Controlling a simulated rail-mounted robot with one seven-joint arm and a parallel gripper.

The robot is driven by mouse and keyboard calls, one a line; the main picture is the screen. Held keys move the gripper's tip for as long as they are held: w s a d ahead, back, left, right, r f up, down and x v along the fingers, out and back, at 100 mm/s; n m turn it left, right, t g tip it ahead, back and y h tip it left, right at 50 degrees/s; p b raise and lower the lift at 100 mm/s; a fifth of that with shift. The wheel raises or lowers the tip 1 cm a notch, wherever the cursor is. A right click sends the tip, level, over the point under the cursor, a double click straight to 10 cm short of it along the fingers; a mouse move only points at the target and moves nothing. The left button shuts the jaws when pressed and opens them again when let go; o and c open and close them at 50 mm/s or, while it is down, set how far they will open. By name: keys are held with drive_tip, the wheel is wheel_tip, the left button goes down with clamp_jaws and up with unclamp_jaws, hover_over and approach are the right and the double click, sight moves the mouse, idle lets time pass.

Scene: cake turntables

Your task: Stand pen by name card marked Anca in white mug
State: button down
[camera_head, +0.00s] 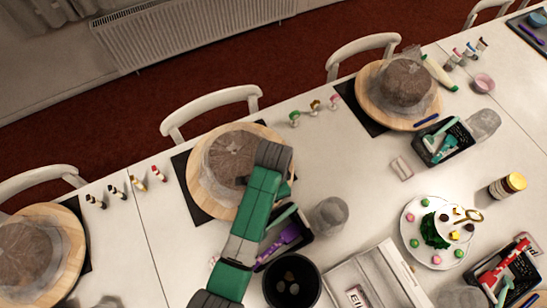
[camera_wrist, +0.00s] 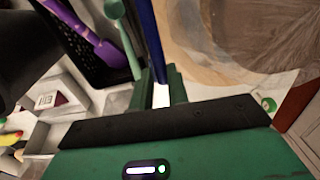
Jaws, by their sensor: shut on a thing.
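My gripper (camera_head: 283,189) is over the front right edge of the middle cake turntable (camera_head: 181,160), partly hidden by my arm. In the wrist view, my gripper (camera_wrist: 160,95) is shut on a blue pen (camera_wrist: 152,42), which points away from the fingers beside the black basket. A white card-like box (camera_wrist: 60,95) shows there, its print too small to read. In the head view, a name card (camera_head: 357,299) seems to read "Eli". I cannot make out a card marked Anca or a clear white mug.
A black basket (camera_head: 300,246) with a purple tool, a clear cup (camera_head: 330,216) and a black pot (camera_head: 292,282) stand close to my arm. A plate of sweets (camera_head: 408,217) is at right. Small bottles (camera_head: 314,106) stand behind. Table between the cup and plate is mostly clear.

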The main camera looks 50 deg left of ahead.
wheel_tip(320, 180, up, 12)
drive_tip(key=p, duration=1.2)
drive_tip(key=shift+f, duration=0.15)
